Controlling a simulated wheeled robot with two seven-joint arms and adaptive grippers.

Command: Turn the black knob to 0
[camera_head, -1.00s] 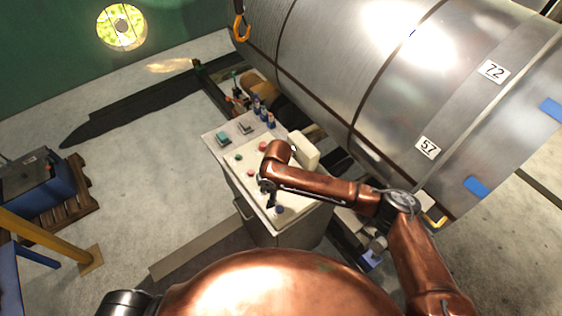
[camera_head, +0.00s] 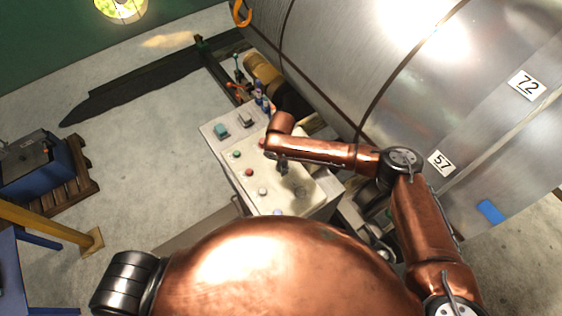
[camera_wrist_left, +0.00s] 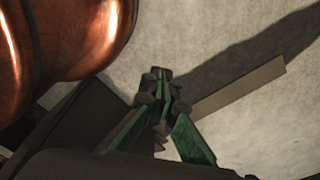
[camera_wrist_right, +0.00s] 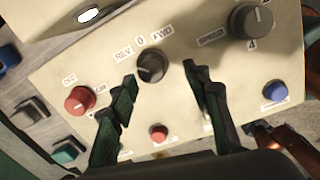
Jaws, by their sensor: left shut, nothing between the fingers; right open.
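The black knob (camera_wrist_right: 152,66) sits on a cream panel under the labels REV, 0 and FWD in the right wrist view. Where its pointer stands is not clear to me. My right gripper (camera_wrist_right: 160,77) is open, with one dark green finger on each side just below the knob in that picture; I see no contact. In the head view my right gripper (camera_head: 283,167) is over the control console (camera_head: 220,152), and I cannot make out the knob there. My left gripper (camera_wrist_left: 158,76) is shut and empty above the floor in the left wrist view.
A second black knob (camera_wrist_right: 250,20), marked SPEED, a red knob (camera_wrist_right: 80,100), a red button (camera_wrist_right: 158,132) and a blue button (camera_wrist_right: 275,91) are close by. A large metal coil (camera_head: 340,60) stands behind the console.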

